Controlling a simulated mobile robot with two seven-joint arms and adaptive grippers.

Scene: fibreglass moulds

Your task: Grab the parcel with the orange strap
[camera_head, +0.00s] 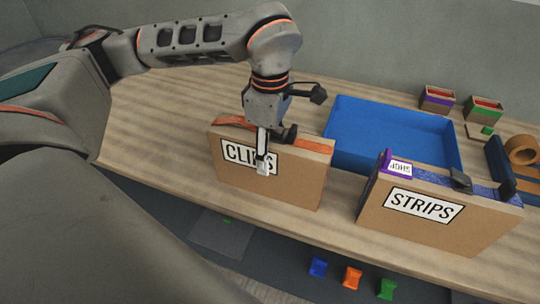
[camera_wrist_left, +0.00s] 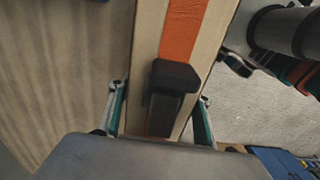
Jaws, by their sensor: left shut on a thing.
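The parcel with the orange strap (camera_head: 228,170) is a tan cardboard box with a white label, partly covered by a finger and seeming to read "CLIPS". It stands upright on the wooden table. The orange strap runs along its top and shows in the left wrist view (camera_wrist_left: 183,32), with a black block (camera_wrist_left: 173,78) on it. My left gripper (camera_head: 266,148) is above the parcel, shut on it across its narrow width. One finger lies on the front face; the other is hidden behind the box in the head view. Both fingers show in the left wrist view (camera_wrist_left: 160,110). My right gripper is in neither view.
A second box labelled "STRIPS" (camera_head: 480,232), with a blue strap and a purple piece, stands to the right. A blue tray (camera_head: 352,104) is behind. Small bins (camera_head: 437,99) and a tape roll (camera_head: 521,150) are farther right. Bare table (camera_head: 160,120) lies left of the parcel.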

